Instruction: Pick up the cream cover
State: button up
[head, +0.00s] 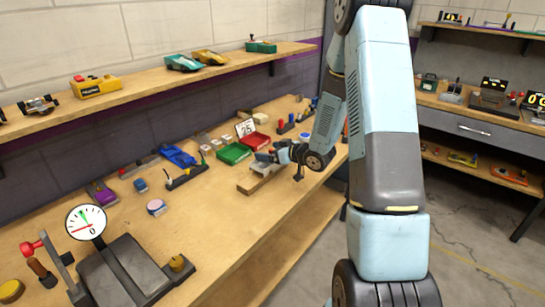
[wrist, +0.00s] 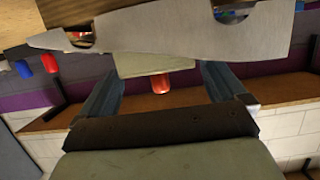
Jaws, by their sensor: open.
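My gripper (head: 264,158) is over the far part of the workbench, low above a pale car-shaped piece (head: 262,168) on a wooden board. In the wrist view my gripper's two fingers (wrist: 162,85) are apart, with nothing clamped between them. A pale cream piece (wrist: 155,62), likely the cream cover, shows just beyond and between the fingertips, partly hidden by a grey car-shaped plate (wrist: 170,28). I cannot tell whether the fingers touch it. A separate cream block (head: 260,119) lies farther back on the bench.
Green tray (head: 234,152) and red tray (head: 256,141) lie just behind my gripper. A blue car (head: 178,156) on the bench is left of them. A dial scale (head: 87,221) stands near front left. The bench front (head: 235,235) is clear.

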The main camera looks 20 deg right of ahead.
jog(key=shift+c, duration=0.5)
jog(key=c, duration=1)
